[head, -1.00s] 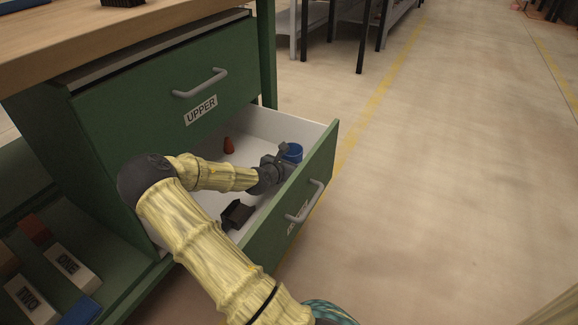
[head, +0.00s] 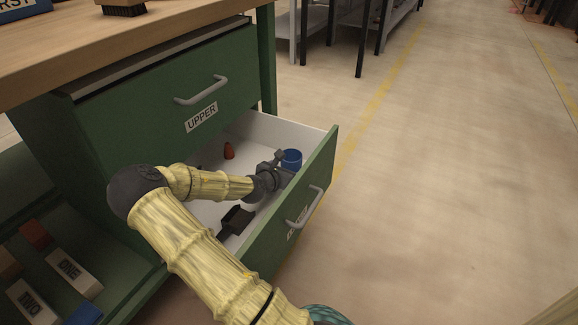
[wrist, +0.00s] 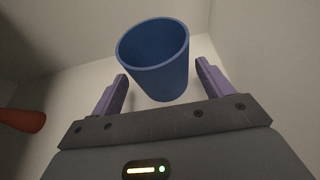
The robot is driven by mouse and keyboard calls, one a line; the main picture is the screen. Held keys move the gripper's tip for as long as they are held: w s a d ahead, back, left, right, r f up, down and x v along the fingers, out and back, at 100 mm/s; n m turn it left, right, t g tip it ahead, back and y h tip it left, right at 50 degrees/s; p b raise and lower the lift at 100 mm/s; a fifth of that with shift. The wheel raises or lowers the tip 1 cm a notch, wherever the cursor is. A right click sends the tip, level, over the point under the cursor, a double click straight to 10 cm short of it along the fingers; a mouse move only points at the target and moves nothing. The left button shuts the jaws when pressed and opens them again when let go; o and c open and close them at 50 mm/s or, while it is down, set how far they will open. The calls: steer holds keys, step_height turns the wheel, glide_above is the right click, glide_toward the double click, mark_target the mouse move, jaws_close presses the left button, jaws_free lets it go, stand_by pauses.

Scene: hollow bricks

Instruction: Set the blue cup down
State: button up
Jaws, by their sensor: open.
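The blue cup (head: 291,159) is inside the open lower drawer (head: 318,165), near its far right corner. In the wrist view the cup (wrist: 155,62) looks upright, with its open rim toward the camera, and its base appears to meet the white drawer floor. My gripper (head: 280,166) is inside the drawer, beside the cup. In the wrist view my gripper (wrist: 162,82) is open, its two purple fingers on either side of the cup's lower part with gaps visible. Whether either finger touches the cup is hard to tell.
A red object (head: 229,151) and a black object (head: 236,219) also lie in the drawer. The shut upper drawer (head: 165,105) is above. Blocks marked ONE (head: 74,272) and TWO (head: 32,305) lie on the lower left shelf. The floor to the right is clear.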

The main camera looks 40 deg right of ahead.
steer(key=p+v, duration=0.5)
steer(key=v, duration=0.4)
steer(key=shift+r, duration=0.25)
steer(key=shift+s+a, duration=0.25)
steer(key=shift+a, duration=0.25)
stand_by(0.4)
